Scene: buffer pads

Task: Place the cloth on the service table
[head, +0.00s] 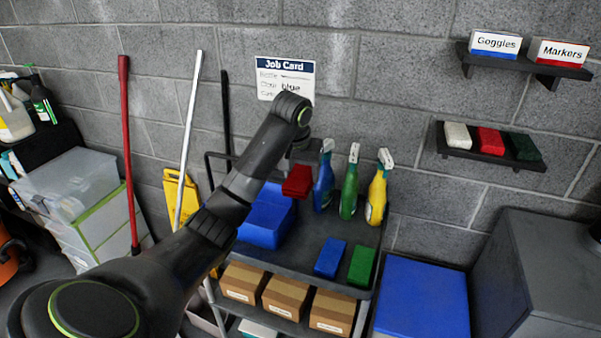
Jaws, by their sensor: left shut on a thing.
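My left gripper (302,164) is shut on a red folded cloth or pad (296,182), held in front of the bottles and near the blue bin. Its fingers are small and partly hidden by my arm. A blue cloth (330,257) and a green cloth (362,265) lie side by side on the dark top of a cart (308,247). A blue-topped surface (423,298) stands right of the cart; I cannot tell which of the two is the service table. My right gripper is not in view.
Blue, green and yellow spray bottles (349,185) and a blue bin (266,217) are on the cart. Boxes (283,297) fill its lower shelf. Wall shelves hold pads (489,141) and labelled boxes (495,43). The blue surface looks clear.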

